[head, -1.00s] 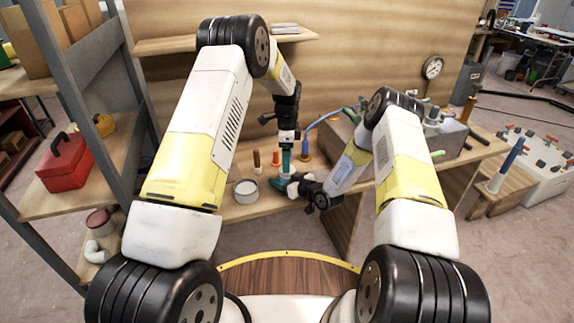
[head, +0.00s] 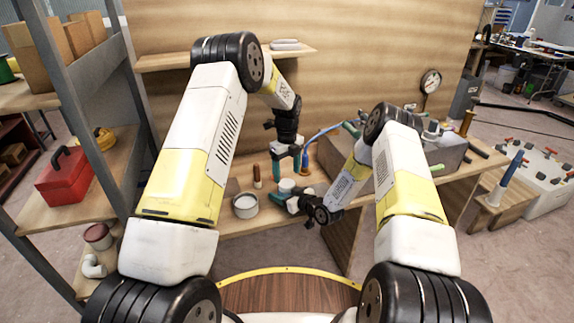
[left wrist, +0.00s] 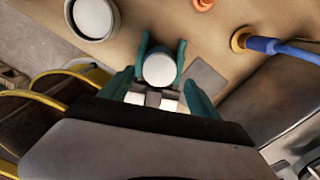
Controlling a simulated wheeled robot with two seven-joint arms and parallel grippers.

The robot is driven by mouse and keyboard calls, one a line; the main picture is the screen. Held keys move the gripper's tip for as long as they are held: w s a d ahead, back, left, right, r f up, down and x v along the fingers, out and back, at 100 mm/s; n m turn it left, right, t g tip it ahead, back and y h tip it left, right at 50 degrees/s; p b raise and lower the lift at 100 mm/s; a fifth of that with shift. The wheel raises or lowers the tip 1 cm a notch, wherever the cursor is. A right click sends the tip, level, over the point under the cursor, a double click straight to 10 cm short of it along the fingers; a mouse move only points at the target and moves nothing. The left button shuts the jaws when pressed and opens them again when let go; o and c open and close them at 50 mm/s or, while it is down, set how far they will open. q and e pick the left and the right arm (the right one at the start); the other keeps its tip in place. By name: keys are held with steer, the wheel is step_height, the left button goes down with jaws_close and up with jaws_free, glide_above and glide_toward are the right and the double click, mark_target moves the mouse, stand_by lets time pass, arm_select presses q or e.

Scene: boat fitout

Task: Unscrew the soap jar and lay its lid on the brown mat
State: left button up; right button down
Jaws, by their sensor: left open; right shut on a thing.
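The soap jar (head: 287,185) stands on the bench, and its round white top fills the middle of the left wrist view (left wrist: 159,68). I cannot make out a seam between lid and jar. My right gripper (head: 282,196) is shut on the jar, with one teal finger on each side of it. My left gripper (head: 287,166) is open and empty just above the jar, its teal fingers spread wide and pointing down. A flat grey-brown square (left wrist: 207,79) beside the jar may be the brown mat; in the head view I cannot make it out.
A white-rimmed tin (head: 245,206) stands left of the jar near the bench front. A brown-handled tool (head: 257,176) stands behind it. A shelf (head: 220,57) hangs above.

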mark_target(287, 183)
arm_select(q)
steer(key=shift+f, duration=2.25)
steer(key=c, duration=1.4)
steer(key=n, duration=0.7)
steer(key=shift+c, duration=0.2)
steer(key=o, duration=1.5)
